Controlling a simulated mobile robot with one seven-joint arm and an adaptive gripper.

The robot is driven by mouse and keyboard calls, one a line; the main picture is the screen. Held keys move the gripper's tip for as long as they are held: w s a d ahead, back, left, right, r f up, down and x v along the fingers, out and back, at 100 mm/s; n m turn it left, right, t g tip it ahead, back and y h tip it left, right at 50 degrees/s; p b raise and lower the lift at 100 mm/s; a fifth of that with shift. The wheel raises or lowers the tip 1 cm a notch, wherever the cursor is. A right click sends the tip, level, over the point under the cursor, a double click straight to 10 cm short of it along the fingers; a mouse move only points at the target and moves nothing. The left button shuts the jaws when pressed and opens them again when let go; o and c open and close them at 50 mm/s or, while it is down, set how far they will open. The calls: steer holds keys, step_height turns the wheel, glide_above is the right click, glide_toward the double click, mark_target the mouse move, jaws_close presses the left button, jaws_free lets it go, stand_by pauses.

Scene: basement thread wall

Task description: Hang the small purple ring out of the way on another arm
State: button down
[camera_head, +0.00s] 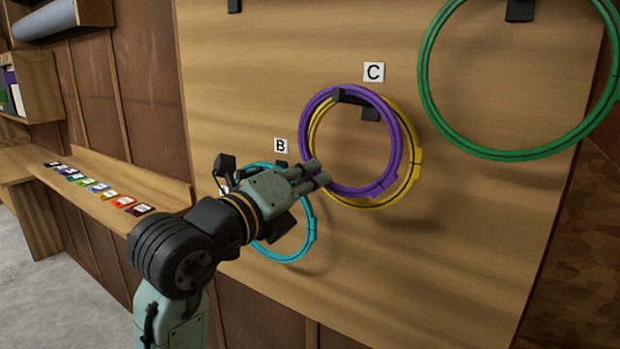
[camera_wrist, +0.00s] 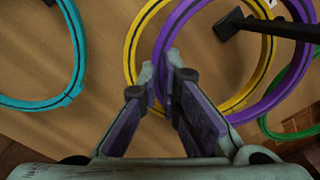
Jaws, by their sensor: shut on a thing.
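The purple ring (camera_head: 312,112) is at the black arm under label C (camera_head: 372,113), in front of a larger-looking yellow ring (camera_head: 408,170). That arm passes through the purple ring, near its top. My gripper (camera_head: 318,174) is shut on the lower left part of the purple ring. In the wrist view my fingertips (camera_wrist: 165,72) pinch the purple ring (camera_wrist: 180,25), with the yellow ring (camera_wrist: 131,55) behind them. The arm at C (camera_wrist: 265,26) crosses over the purple ring there. A cyan ring (camera_head: 311,230) hangs under label B, partly hidden by my gripper.
A big green ring (camera_head: 428,100) hangs at the upper right from another black arm (camera_head: 519,10). A black arm end (camera_head: 234,5) shows at the top, with no ring visible on it. A shelf with several coloured cards (camera_head: 100,187) runs along the left. The lower board is clear.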

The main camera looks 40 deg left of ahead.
steer(key=c, duration=1.7)
jaws_free()
steer(key=shift+o, duration=0.9)
steer(key=shift+s, duration=0.1)
steer(key=s+b, duration=0.2)
steer(key=s, duration=0.6)
steer(key=shift+s+d, duration=0.25)
steer(key=shift+s, duration=0.15)
